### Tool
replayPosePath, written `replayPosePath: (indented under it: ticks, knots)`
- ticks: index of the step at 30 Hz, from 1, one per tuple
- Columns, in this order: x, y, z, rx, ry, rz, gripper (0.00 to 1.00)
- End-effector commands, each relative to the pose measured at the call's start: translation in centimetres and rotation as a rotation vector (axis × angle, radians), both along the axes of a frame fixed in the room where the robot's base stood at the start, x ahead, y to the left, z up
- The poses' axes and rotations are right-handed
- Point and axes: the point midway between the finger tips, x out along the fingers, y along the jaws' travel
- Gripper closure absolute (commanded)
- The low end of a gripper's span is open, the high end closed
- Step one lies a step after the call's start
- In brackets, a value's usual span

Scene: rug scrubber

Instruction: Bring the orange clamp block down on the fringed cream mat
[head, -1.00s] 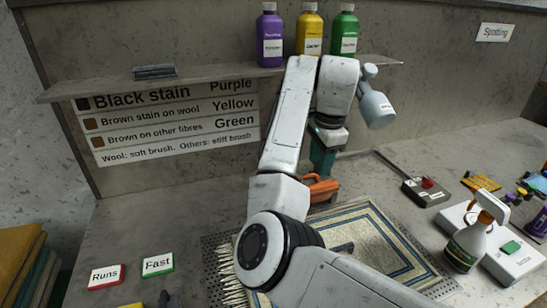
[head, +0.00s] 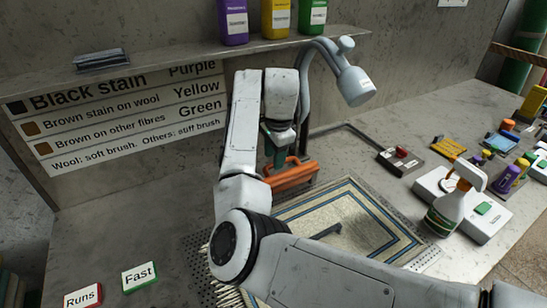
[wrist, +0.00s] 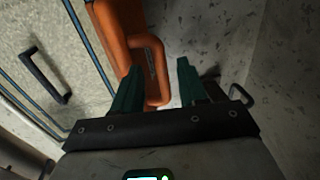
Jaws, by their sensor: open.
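The orange clamp block (head: 296,178) stands at the far edge of the fringed cream mat (head: 352,205), and I cannot tell whether it rests on the mat. The mat has blue border lines, and its fringe shows at the near left, partly behind my arm. My gripper (head: 279,158) has green fingers and is at the block's far left side in the head view. In the wrist view my gripper (wrist: 157,85) is open, and the block's orange handle loop (wrist: 158,75) shows between the fingertips. Whether they touch it is unclear.
A dark handle (head: 326,232) lies on the mat. A lamp (head: 355,87) with a curved neck stands behind my gripper. To the right are a control box with a red button (head: 401,158), a spray bottle (head: 456,198) and several small items. Bottles stand on the shelf above.

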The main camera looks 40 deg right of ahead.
Motion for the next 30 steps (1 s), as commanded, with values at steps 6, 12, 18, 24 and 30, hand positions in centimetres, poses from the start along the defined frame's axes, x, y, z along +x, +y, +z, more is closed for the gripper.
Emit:
replayPosePath:
  ticks: [6,12,18,24,30]
  knots:
    - [0.2,-0.1,-1.7,0.000,0.000,0.000,0.58]
    - [0.3,-0.1,-2.0,0.000,-0.001,0.000,0.58]
    - [0.3,-0.1,-1.9,0.000,-0.001,0.000,0.66]
    - [0.3,-0.1,-1.9,0.000,-0.001,0.000,0.86]
    - [0.3,-0.1,-1.9,0.000,-0.001,0.000,1.00]
